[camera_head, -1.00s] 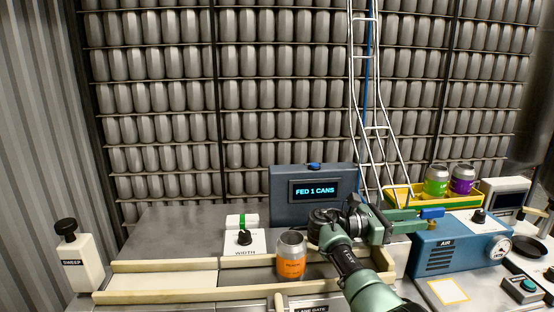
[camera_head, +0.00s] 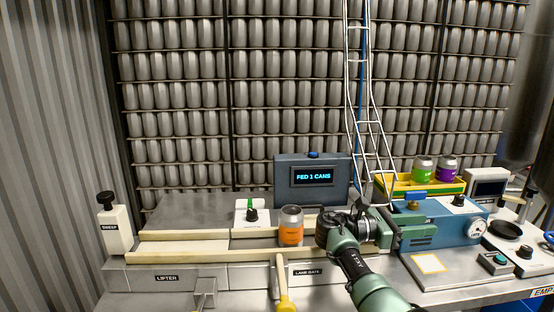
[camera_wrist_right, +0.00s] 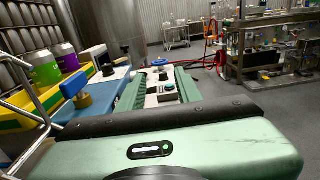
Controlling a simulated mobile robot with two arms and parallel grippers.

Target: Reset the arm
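My right arm comes in from the lower right in the head view. Its green gripper (camera_head: 392,229) is turned to the right, in front of the blue AIR box (camera_head: 440,223). In the wrist view its two ridged green jaws stand apart with nothing held between them (camera_wrist_right: 160,82). A brass knob (camera_wrist_right: 83,98) on the blue box is left of the jaws in that view. An orange can (camera_head: 291,227) stands upright in the lane, left of my right wrist and apart from it. My left gripper is not in view.
A display (camera_head: 313,177) reads "FED 1 CANS". A yellow tray (camera_head: 395,187) at the back right carries a green can (camera_head: 423,168) and a purple can (camera_head: 446,168). Pale rails (camera_head: 185,256) border the lane. A yellow-tipped lever (camera_head: 285,300) sticks out at the front.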

